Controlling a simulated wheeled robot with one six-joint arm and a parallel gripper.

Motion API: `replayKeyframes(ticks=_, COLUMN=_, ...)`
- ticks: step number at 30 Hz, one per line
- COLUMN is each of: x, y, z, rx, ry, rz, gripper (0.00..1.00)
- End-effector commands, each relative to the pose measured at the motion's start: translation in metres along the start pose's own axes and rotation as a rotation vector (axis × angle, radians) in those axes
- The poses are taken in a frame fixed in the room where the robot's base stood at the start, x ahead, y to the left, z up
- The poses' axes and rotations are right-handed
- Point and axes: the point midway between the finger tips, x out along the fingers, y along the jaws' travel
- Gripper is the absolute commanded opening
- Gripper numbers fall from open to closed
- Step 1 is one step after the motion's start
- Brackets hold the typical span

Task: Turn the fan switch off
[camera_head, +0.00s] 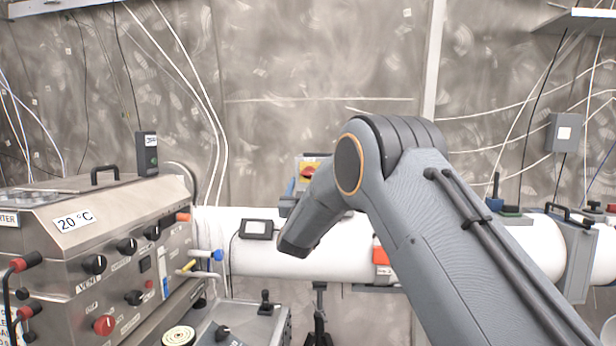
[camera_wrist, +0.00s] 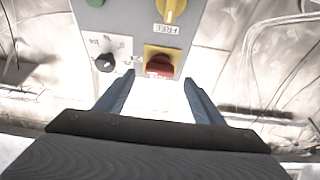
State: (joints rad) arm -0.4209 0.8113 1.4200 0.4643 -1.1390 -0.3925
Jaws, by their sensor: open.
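A red rotary switch (camera_wrist: 160,66) on a yellow square plate sits at the lower edge of a grey panel (camera_wrist: 130,20) in the wrist view. No readable label names it as the fan switch. My gripper (camera_wrist: 158,79) is open, its two blue fingers apart and empty, with the red switch between and just beyond the tips in the picture; I cannot tell whether they touch. In the head view a red switch on a yellow plate (camera_head: 308,169) shows beside my arm, which partly hides its box.
The grey panel also carries a yellow knob (camera_wrist: 170,8), a black knob (camera_wrist: 104,63) and a green button. A steel control box (camera_head: 75,240) with several knobs stands at left in the head view. A white pipe (camera_head: 480,245) runs behind my arm; cables hang on the wall.

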Motion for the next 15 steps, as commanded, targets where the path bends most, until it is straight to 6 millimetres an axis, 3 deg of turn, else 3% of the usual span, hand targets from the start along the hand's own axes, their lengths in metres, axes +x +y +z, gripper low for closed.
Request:
replayKeyframes(ticks=6, x=0.03, y=0.001, z=-0.001, rx=0.0, ry=-0.001, rz=0.001, gripper=0.62)
replayKeyframes(ticks=15, x=0.045, y=0.0, z=0.0, rx=0.0, ry=-0.002, rz=-0.001, gripper=0.62)
